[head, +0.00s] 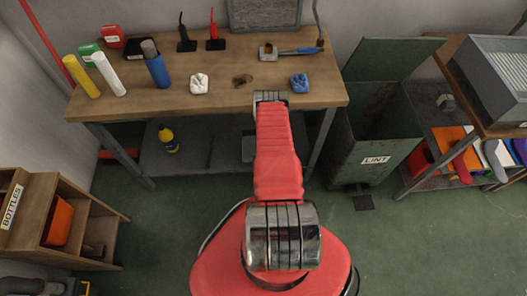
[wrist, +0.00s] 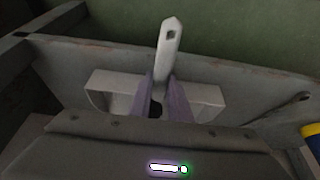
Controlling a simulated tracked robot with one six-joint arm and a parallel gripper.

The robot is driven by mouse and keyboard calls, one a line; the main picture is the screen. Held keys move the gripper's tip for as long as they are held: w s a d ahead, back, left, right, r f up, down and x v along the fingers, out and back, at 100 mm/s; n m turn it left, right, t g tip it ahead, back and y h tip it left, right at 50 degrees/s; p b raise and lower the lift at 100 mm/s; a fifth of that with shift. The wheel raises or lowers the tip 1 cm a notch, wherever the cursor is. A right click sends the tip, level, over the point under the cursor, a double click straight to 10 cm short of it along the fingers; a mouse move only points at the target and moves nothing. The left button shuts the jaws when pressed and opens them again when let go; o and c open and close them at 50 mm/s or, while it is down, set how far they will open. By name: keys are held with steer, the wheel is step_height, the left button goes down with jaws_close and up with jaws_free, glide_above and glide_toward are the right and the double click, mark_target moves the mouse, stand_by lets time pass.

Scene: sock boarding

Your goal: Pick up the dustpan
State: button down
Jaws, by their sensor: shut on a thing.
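The dustpan (wrist: 170,48) is light grey, with a handle that has a hole near its end. In the wrist view the handle points toward the top and the wide pan spreads out to both sides behind my fingers. My gripper (wrist: 163,88) is shut on the dustpan around the base of the handle. The fingers hide the middle of the pan. The pan lies over or on a grey shelf (wrist: 255,92); I cannot tell whether it touches. In the head view my red arm reaches to the bench front and hides my gripper.
The wooden bench (head: 140,98) overhangs the lower shelf (head: 195,160). A yellow-and-blue bottle (head: 168,138) stands on that shelf; its side shows at the wrist view's right edge (wrist: 312,135). A green lint bin (head: 375,155) stands right of the bench.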

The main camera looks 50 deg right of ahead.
steer(key=shift+r, duration=1.85)
steer(key=s+a, duration=1.2)
steer(key=a, duration=0.1)
steer(key=shift+a, duration=0.25)
steer(key=shift+w, duration=0.15)
